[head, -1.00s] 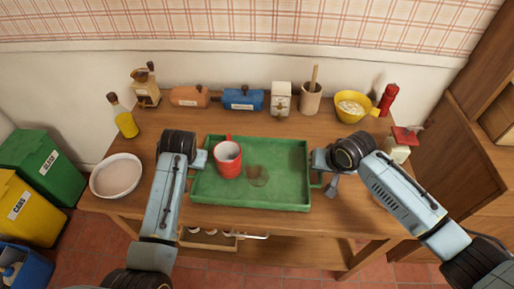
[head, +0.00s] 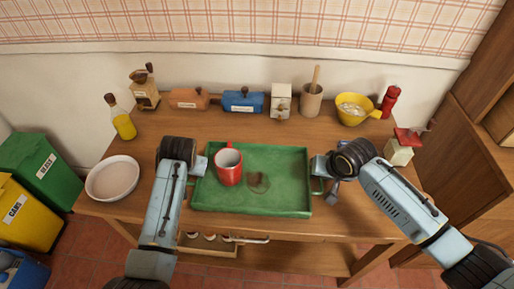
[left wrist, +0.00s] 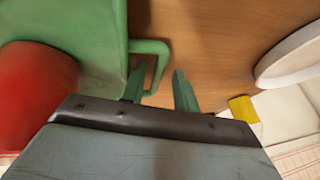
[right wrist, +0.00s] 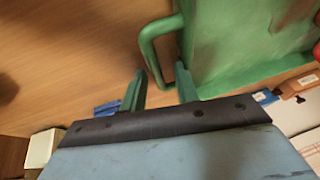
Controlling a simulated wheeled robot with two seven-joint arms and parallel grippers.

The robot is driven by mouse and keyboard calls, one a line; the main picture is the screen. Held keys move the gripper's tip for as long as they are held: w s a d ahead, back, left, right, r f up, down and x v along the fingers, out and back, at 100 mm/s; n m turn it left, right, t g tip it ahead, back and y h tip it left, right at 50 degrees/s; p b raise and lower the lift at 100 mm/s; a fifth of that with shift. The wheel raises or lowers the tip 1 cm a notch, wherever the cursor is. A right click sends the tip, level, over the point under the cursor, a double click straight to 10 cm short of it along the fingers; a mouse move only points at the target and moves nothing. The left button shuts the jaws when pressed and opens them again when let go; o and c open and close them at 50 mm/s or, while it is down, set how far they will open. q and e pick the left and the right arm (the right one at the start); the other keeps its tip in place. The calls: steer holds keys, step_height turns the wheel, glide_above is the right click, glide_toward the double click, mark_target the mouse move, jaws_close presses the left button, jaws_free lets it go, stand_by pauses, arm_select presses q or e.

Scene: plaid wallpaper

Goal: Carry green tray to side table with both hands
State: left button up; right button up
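The green tray (head: 290,190) lies on the wooden table and bears a red mug (head: 229,172) and a brown stain-like patch (head: 258,182). My left gripper (head: 203,166) is at the tray's left side. In the left wrist view its fingers (left wrist: 160,88) are apart, with the tray's green handle (left wrist: 153,46) reaching between them. My right gripper (head: 318,166) is at the tray's right side. In the right wrist view its fingers (right wrist: 160,88) are apart, with the other green handle (right wrist: 147,42) reaching between them. Contact with the handles cannot be told.
A pale bowl (head: 112,178) and an oil bottle (head: 121,118) stand on the left of the table (head: 165,125). Canisters, a mortar (head: 311,99), a yellow bowl (head: 352,108) and a red-topped box (head: 401,147) line the back and right. Bins (head: 40,165) stand at left.

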steer(key=shift+a, duration=0.1)
steer(key=shift+r, duration=0.2)
arm_select(q)
steer(key=v, duration=0.7)
steer(key=shift+r, duration=0.4)
arm_select(e)
steer(key=v, duration=1.1)
steer(key=shift+s+d+r, duration=0.15)
steer(key=shift+d+r, duration=0.05)
steer(key=shift+r, duration=0.1)
arm_select(q)
steer(key=shift+s, duration=0.15)
